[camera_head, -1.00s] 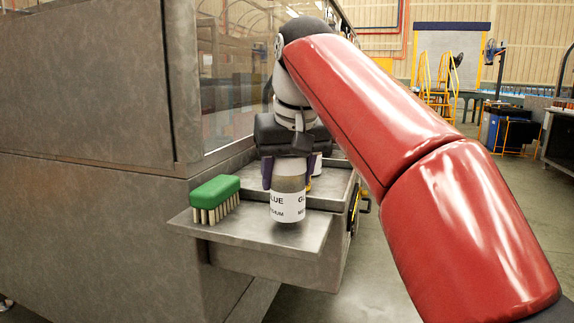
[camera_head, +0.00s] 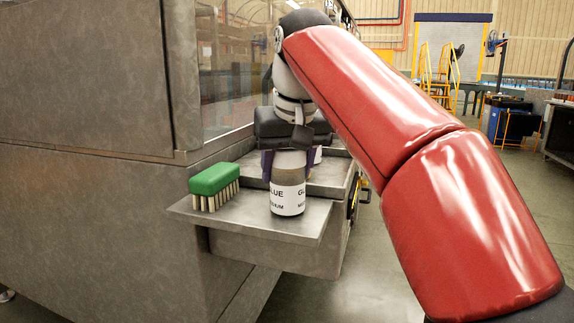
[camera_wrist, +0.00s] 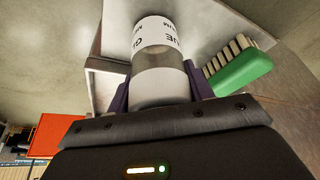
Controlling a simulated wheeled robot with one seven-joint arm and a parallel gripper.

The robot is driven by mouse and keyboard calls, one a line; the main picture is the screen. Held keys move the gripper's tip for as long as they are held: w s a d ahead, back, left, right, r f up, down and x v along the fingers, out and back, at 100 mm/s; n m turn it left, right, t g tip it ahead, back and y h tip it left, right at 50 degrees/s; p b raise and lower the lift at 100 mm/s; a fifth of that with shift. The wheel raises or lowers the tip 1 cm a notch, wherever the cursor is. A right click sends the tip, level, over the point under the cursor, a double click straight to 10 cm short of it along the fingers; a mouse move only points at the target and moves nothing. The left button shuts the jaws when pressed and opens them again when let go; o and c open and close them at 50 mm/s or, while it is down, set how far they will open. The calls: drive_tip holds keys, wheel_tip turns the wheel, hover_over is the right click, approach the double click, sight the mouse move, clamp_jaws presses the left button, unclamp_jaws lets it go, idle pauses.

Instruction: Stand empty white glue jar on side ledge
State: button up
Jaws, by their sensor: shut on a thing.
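The glue jar (camera_head: 287,198) is upright, clear-looking above, with a white label reading GLUE around its lower part. It is at the side ledge (camera_head: 240,222), a flat grey metal shelf; its base appears at the ledge's surface, though contact is hard to confirm. My gripper (camera_head: 288,165) is shut on the jar's upper part from behind, with dark purple fingers on both sides. The wrist view shows the jar (camera_wrist: 158,65) between the two fingers (camera_wrist: 158,88).
A green brush (camera_head: 214,184) with pale bristles stands on the ledge left of the jar. A grey metal tray (camera_head: 330,181) with raised walls lies behind the ledge, with another whitish item (camera_head: 318,155) partly hidden in it. A machine wall (camera_head: 90,200) bounds the left.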

drive_tip(key=shift+f, duration=0.15)
drive_tip(key=o, duration=1.1)
drive_tip(key=shift+c, duration=0.2)
